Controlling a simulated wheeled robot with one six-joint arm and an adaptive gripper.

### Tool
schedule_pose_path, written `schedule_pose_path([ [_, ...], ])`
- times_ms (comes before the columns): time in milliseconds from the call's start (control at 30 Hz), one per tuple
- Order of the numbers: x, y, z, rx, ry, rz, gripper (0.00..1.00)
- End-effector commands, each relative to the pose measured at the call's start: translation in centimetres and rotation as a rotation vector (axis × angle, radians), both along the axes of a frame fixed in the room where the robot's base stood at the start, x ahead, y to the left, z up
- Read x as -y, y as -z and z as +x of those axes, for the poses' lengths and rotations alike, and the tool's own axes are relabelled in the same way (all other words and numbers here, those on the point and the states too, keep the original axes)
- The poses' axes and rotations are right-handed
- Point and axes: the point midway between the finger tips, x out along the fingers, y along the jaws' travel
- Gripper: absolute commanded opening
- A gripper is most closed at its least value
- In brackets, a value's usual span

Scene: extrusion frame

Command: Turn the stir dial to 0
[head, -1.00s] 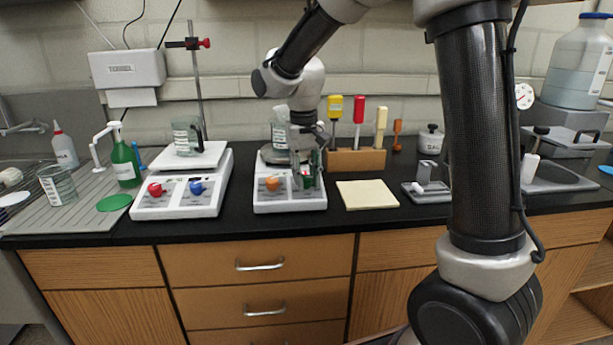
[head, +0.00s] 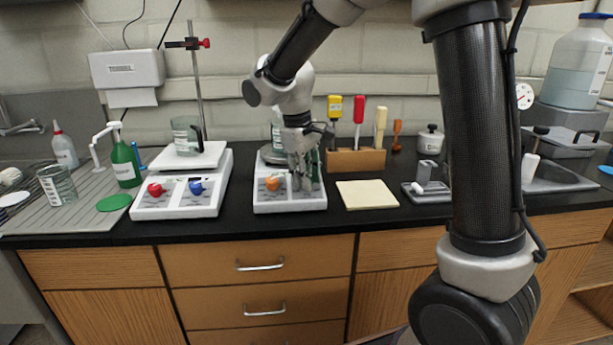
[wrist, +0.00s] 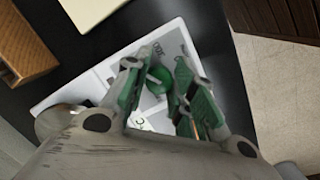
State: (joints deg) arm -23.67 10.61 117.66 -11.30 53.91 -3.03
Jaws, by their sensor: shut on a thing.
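The middle white hot plate (head: 290,207) carries an orange dial (head: 272,183) on the left of its front panel. A green dial (wrist: 158,82) on the same panel shows in the wrist view. My gripper (head: 304,182) is down over the right side of this panel and hides the green dial in the head view. In the wrist view my gripper (wrist: 160,72) has its green-padded fingers on both sides of the green dial, shut on it. The dial's pointer and scale marks are too small to read.
A beaker (head: 277,133) stands on the middle hot plate behind my gripper. Another hot plate (head: 178,209) with red and blue dials is to the left. A wooden tool block (head: 356,160) and a pale pad (head: 366,195) are to the right.

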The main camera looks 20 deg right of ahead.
Motion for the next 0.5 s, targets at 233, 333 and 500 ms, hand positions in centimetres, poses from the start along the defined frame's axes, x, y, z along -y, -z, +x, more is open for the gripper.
schedule_pose_path([
  [233,-0.02,-0.03,0.02,0.001,-0.007,-0.001,0.02],
  [333,-0.02,-0.03,0.02,0.001,-0.006,-0.001,0.02],
  [500,-0.01,-0.03,0.01,0.0,-0.006,-0.001,0.46],
])
